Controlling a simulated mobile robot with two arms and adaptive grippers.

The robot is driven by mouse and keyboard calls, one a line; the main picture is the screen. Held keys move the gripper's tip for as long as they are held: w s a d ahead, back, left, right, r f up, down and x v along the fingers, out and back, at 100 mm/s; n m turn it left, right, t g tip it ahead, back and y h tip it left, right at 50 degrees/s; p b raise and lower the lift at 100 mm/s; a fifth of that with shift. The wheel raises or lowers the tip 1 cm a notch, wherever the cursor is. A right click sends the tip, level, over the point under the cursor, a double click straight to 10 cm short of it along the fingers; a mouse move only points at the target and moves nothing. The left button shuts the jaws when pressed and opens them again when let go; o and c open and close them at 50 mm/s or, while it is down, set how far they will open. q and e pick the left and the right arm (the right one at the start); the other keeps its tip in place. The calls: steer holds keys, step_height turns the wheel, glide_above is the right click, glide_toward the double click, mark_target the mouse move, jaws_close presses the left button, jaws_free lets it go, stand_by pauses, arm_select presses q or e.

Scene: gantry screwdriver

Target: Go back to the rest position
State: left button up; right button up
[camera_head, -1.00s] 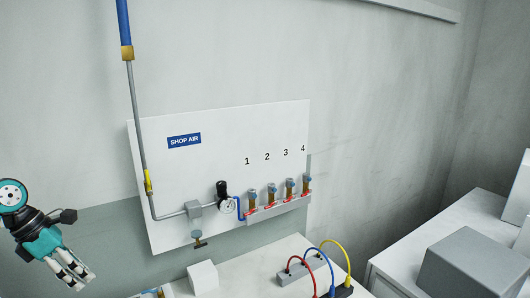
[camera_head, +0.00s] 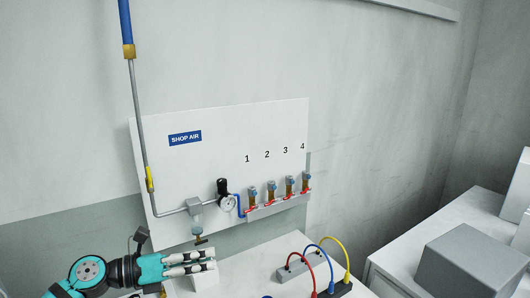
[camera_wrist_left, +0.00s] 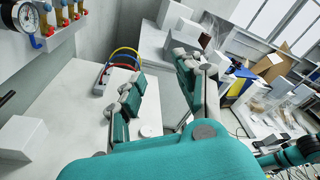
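My left gripper (camera_head: 211,259) reaches in from the lower left in the head view, its fingers pointing right. It is in front of the lower edge of the white panel and over the left part of the white bench. In the left wrist view my left gripper (camera_wrist_left: 160,75) has its fingers apart with nothing between them. My right gripper does not show clearly in either view; a dark and teal arm part is at the lower right edge of the wrist view.
The SHOP AIR panel (camera_head: 160,160) carries a gauge (camera_head: 228,205) and several red-handled valves. A small valve (camera_head: 199,239) hangs close above my left fingers. A white block (camera_head: 206,281) is behind them. Colored cables loop from a grey strip (camera_head: 300,266). A grey box (camera_head: 470,262) stands right.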

arm_select(q)
steer(key=s+a+f+n+t+y, duration=0.35)
steer(key=f+n+y, duration=0.35)
steer(key=n, duration=0.9)
steer(key=s+a+f+n+t+y, duration=0.4)
steer(key=n+y, duration=0.4)
steer(key=n, duration=0.8)
steer(key=s+f+n+g, duration=0.45)
steer(key=s+f, duration=0.25)
steer(key=s, duration=0.4)
steer(key=s+f+n+g, duration=0.4)
steer(key=s+f+g, duration=0.25)
steer(key=s, duration=0.45)
step_height(320, 180, down, 31)
steer(key=s+g+b, duration=0.1)
steer(key=s+b, duration=0.2)
steer(key=b, duration=0.2)
steer(key=s+a+f+g+b, duration=0.1)
steer(key=s+a+f+b, duration=0.1)
steer(key=s+f, duration=1.4)
step_height(320, 180, down, 4)
steer(key=shift+s+a+f+m+b, duration=0.15)
steer(key=shift+s+f+m+b, duration=0.1)
steer(key=shift+m+b, duration=0.3)
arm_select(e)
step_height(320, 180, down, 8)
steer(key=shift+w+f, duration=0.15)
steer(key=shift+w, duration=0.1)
